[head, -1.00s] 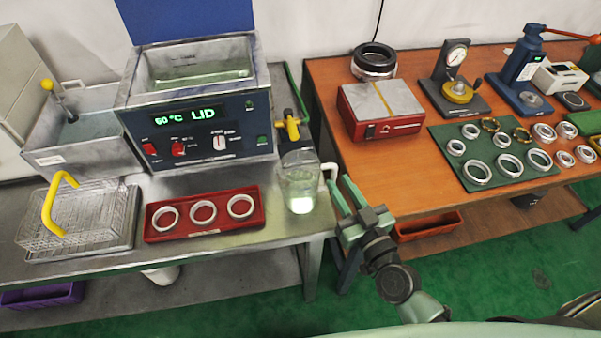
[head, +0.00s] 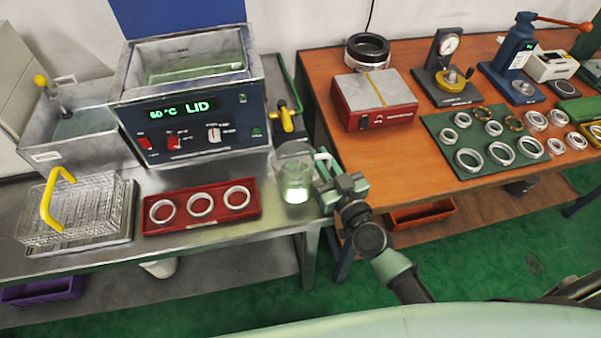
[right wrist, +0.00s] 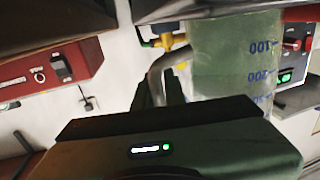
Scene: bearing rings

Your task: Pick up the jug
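The jug (head: 296,182) is a clear, greenish measuring vessel. It stands upright at the right front corner of the steel bench, its handle (head: 323,163) on the right side. In the right wrist view the jug (right wrist: 235,62) appears upside down with blue volume marks, and its bent handle (right wrist: 159,72) reaches down between dark finger parts. My right gripper (head: 323,186) is at the handle, its fingers beside it. Whether the fingers press on the handle is hidden. My left gripper is not in view.
A heated bath (head: 190,100) stands behind the jug, with a yellow-handled tap (head: 287,118) close by. A red tray with rings (head: 170,228) lies left of the jug. The orange table (head: 400,157) with a red heater (head: 375,118) is to the right, past a gap.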

